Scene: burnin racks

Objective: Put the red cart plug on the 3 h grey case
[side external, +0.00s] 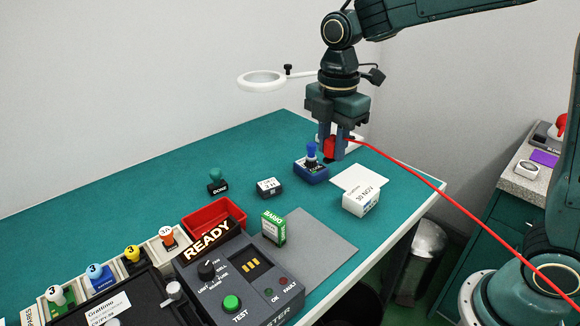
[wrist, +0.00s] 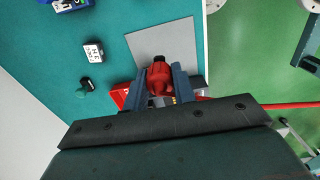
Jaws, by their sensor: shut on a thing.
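My gripper (side external: 333,150) is shut on the red cart plug (side external: 329,148), with a red cable (side external: 420,180) running off to the right. In the wrist view the plug (wrist: 159,80) sits between the two fingers (wrist: 162,75). A small dark grey case (side external: 269,188) with a white label on top stands on the teal bench, left of and below the gripper in the side view. It also shows in the wrist view (wrist: 93,51), apart from the plug. Its label is too small to read surely, so I cannot confirm 3 h.
A blue case (side external: 311,171) with a blue plug on top stands close by the gripper. A white case (side external: 361,204) marked 30 NOV, a green stamp (side external: 216,181), a red tray (side external: 238,206), a green-and-white box (side external: 273,228) and a READY tester (side external: 270,292) share the bench (side external: 170,170).

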